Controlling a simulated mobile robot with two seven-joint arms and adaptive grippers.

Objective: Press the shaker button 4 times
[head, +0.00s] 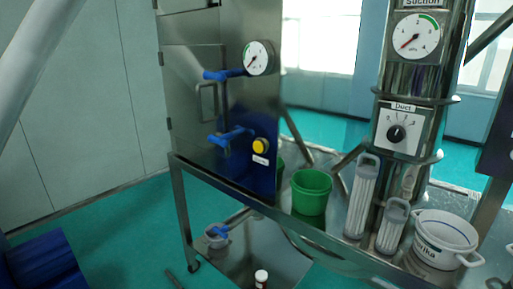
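Neither of my grippers is in view.
Blue valve handles (232,136) and a pressure gauge (258,58) stand near the button. A green bucket (312,192), clear cylinders (362,195) and a white bucket (444,240) stand right. A dial panel (397,132) is on the steel column. Floor at left is mostly clear.

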